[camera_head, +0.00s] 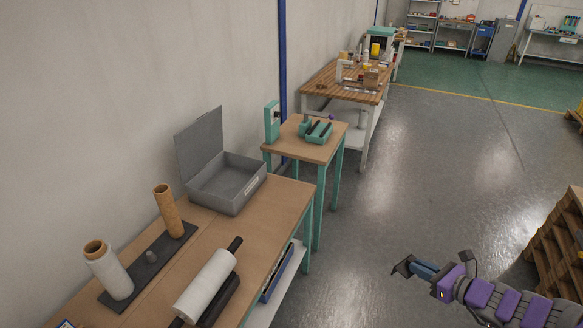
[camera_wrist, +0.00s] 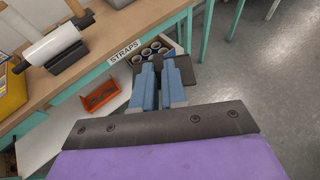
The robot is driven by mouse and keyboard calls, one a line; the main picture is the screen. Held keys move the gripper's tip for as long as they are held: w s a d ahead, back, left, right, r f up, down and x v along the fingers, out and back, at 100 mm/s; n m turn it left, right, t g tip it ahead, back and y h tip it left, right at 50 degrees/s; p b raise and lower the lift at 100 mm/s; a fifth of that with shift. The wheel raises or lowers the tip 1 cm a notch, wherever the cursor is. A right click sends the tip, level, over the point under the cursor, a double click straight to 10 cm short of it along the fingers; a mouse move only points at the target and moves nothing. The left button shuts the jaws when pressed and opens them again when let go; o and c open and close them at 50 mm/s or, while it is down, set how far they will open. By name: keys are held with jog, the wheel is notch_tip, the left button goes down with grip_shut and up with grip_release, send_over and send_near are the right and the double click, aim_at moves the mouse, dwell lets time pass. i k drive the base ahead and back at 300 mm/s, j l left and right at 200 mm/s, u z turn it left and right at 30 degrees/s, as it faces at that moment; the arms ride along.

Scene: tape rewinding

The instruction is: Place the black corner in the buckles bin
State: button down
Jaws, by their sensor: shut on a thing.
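My gripper (camera_head: 424,269) is shut on the black corner (camera_head: 403,264), a small dark angled piece at its fingertips. It is held in the air over the floor, to the right of the near table. In the wrist view the black corner (camera_wrist: 186,73) shows between and beyond the blue fingers of my gripper (camera_wrist: 170,68). A bin (camera_wrist: 138,62) labelled STRAPS, with several round rolls in it, lies beyond the fingertips on the lower shelf. I see no label reading buckles. A grey open box (camera_head: 228,188) on the table has a label too small to read.
The near wooden table (camera_head: 285,212) holds a white roll (camera_head: 206,284) and upright spools (camera_head: 168,211). An orange tray (camera_wrist: 100,95) sits on the lower shelf (camera_wrist: 60,125). A wooden crate (camera_head: 560,245) stands at the right. The floor between is clear.

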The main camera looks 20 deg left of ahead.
aim_at(239, 184)
jog(key=i+u, duration=0.25)
jog(key=i, duration=0.25)
jog(key=i+l+u, duration=0.15)
jog(key=i+u, duration=0.15)
jog(key=i, duration=0.2)
jog(key=i+l+u, duration=0.25)
jog(key=i, duration=0.25)
jog(key=i+u, duration=0.25)
jog(key=u, duration=0.2)
jog(key=i+l+u, duration=0.1)
jog(key=i+u, duration=0.15)
jog(key=u, duration=0.15)
jog(key=i+l+u, duration=0.15)
jog(key=u, duration=0.3)
jog(key=i+l+u, duration=0.25)
jog(key=u, duration=0.15)
